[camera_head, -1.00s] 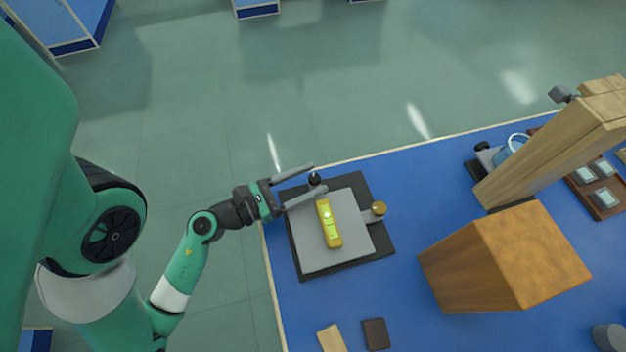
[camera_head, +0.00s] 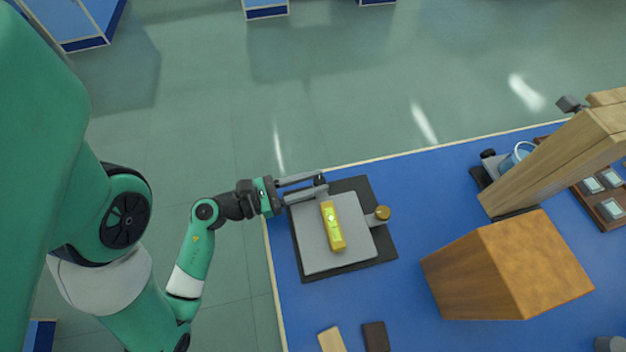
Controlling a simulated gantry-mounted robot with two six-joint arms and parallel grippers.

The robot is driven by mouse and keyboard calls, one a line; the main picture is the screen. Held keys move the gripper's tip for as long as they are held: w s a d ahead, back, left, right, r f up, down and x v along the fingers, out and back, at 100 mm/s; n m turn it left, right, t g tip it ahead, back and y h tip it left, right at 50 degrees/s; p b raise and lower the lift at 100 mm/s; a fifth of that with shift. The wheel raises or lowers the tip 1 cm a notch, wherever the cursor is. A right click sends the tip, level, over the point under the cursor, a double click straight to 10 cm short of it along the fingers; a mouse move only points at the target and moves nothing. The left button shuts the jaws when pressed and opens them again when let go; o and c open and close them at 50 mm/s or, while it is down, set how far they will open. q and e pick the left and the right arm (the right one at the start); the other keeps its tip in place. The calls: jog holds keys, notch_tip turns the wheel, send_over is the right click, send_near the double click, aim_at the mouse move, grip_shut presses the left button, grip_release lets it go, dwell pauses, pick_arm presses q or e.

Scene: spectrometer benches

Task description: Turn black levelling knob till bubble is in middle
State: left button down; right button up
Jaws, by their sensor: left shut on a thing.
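The black levelling knob (camera_head: 320,180) is at the back edge of the grey levelling plate (camera_head: 312,240), which lies over a black base. My left gripper (camera_head: 318,186) reaches in from the left and is shut on the black knob, its two fingers on either side of it. A yellow spirit level (camera_head: 333,226) lies on the plate. Its bubble shows as a pale spot in the vial (camera_head: 332,218), toward the end nearer the knob; its exact place is too small to tell. A brass knob (camera_head: 382,213) is at the plate's right side. My right gripper is not in view.
A large wooden block (camera_head: 505,265) and a long wooden beam (camera_head: 560,160) stand to the right. Two small blocks, one pale (camera_head: 332,339) and one dark (camera_head: 375,336), lie near the front. Blue table (camera_head: 410,185) is clear around the plate.

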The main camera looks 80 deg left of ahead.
pick_arm(q)
jog(key=m+h, duration=0.1)
jog(key=h, duration=0.1)
jog(key=m+h, duration=0.1)
jog(key=shift+a+h, duration=0.3)
jog(key=shift+h, duration=0.1)
jog(key=m+h+b, duration=0.1)
jog(key=m+h, duration=0.2)
jog(key=h, duration=0.1)
jog(key=shift+a+f+g, duration=0.1)
jog(key=shift+g, duration=0.2)
jog(key=m+g+h+b, duration=0.1)
jog(key=h, duration=0.1)
jog(key=m+g+h+b, duration=0.1)
jog(key=m+h+b, duration=0.1)
jog(key=shift+w+a+f+m+h, duration=0.2)
jog(key=shift+m+h, duration=0.1)
jog(key=shift+h, duration=0.1)
jog(key=shift+r+m+g+h+b, duration=0.25)
jog(key=shift+m+g+h+b, duration=0.85)
jog(key=shift+g+h+b, duration=0.3)
jog(key=c, duration=0.6)
grip_release()
jog(key=shift+w, duration=0.1)
